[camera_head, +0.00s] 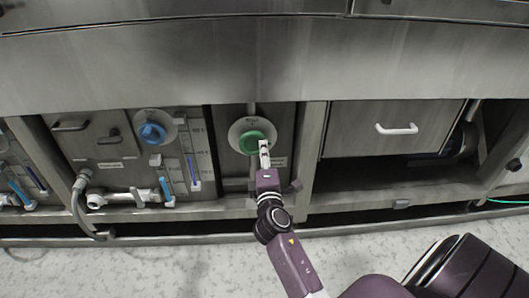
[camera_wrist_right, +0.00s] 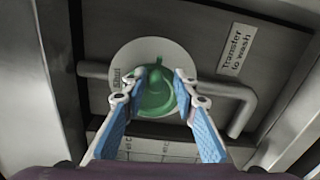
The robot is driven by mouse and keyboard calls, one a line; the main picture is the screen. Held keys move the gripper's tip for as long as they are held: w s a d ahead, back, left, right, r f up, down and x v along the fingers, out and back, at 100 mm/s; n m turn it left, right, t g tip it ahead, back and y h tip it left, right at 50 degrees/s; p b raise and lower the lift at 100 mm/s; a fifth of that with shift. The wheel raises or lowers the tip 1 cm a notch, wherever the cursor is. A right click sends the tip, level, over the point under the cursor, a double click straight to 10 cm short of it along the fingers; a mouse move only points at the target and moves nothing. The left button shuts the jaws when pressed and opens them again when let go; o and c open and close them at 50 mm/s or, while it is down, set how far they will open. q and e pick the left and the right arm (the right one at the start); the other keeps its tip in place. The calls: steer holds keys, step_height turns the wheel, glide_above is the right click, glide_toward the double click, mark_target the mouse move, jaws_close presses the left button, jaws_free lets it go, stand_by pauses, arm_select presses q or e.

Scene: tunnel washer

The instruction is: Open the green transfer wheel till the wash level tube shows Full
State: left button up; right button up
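The green transfer wheel (camera_head: 251,141) sits on a pale round plate on a recessed panel under the machine's front. It also shows in the wrist view (camera_wrist_right: 157,92), beside a "Transfer to wash" label (camera_wrist_right: 237,50). My right gripper (camera_head: 264,150) is at the wheel's right side in the head view. In the wrist view its two blue-padded fingers (camera_wrist_right: 158,85) stand apart with the wheel between or just beyond their tips; contact is unclear. Left of the wheel are two upright tubes with blue in them (camera_head: 192,168) (camera_head: 167,187). Their markings are too small to read surely.
A blue knob (camera_head: 152,133) is on the panel to the left, above pipes and a grey hose (camera_head: 80,207). A drawer with a white handle (camera_head: 396,129) is to the right. Steel posts flank the wheel's recess; a pipe (camera_wrist_right: 240,105) runs behind the wheel.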

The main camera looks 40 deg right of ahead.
steer(key=shift+o, duration=0.3)
steer(key=shift+r, duration=0.15)
steer(key=v, duration=0.7)
steer(key=shift+s, duration=0.25)
steer(key=shift+a, duration=0.15)
